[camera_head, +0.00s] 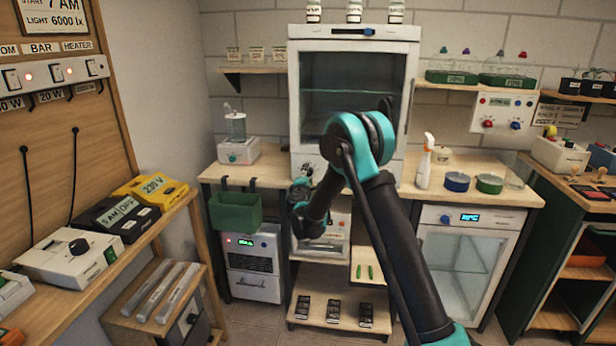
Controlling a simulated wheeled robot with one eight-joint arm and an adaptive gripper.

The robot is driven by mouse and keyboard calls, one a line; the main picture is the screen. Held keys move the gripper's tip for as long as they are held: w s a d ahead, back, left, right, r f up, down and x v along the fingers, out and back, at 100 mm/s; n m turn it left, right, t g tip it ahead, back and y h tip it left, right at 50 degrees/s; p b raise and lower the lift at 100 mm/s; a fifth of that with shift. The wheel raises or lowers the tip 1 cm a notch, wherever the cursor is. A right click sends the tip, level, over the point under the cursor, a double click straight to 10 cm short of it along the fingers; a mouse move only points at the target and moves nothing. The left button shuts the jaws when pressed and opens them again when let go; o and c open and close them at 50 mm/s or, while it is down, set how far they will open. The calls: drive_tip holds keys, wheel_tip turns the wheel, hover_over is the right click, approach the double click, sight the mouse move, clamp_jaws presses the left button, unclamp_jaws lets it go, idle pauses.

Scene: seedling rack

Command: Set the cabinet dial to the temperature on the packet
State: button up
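The white cabinet (297,90) with a glass door stands on the wooden bench at the centre. Its dial (308,169) is low on the front, left of my arm; its setting is too small to read. My gripper (299,192) is just below the dial, in front of the bench edge. It is dark and partly hidden by its own wrist, so its fingers do not show clearly.
A green bin (235,212) hangs at the bench front, left of my gripper. A white cabinet with a blue display (466,255) stands under the bench at right. A white spray bottle (424,163) and blue and green dishes stand on the bench. Control boxes line the left shelf.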

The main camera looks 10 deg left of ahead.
drive_tip(key=s, duration=1.2)
drive_tip(key=shift+a, duration=0.25)
drive_tip(key=shift+d, duration=0.1)
drive_tip(key=s+d+r+m+g+h, duration=0.1)
drive_tip(key=s+d+m+g+h, duration=0.2)
drive_tip(key=d, duration=0.7)
drive_tip(key=s+d+m+g+h, duration=0.15)
drive_tip(key=d+m, duration=0.35)
drive_tip(key=d, duration=0.6)
drive_tip(key=s+d+f+m+g, duration=0.3)
drive_tip(key=s+d+m+g, duration=0.2)
drive_tip(key=s+d, duration=0.7)
drive_tip(key=s+f+m+g+y, duration=0.2)
drive_tip(key=s+f+m, duration=0.1)
drive_tip(key=s, duration=0.8)
drive_tip(key=s+f+m+g+y, duration=0.2)
drive_tip(key=s+f+m+y, duration=0.1)
drive_tip(key=s, duration=0.9)
drive_tip(key=shift+f+m, duration=0.3)
drive_tip(key=shift+f, duration=0.05)
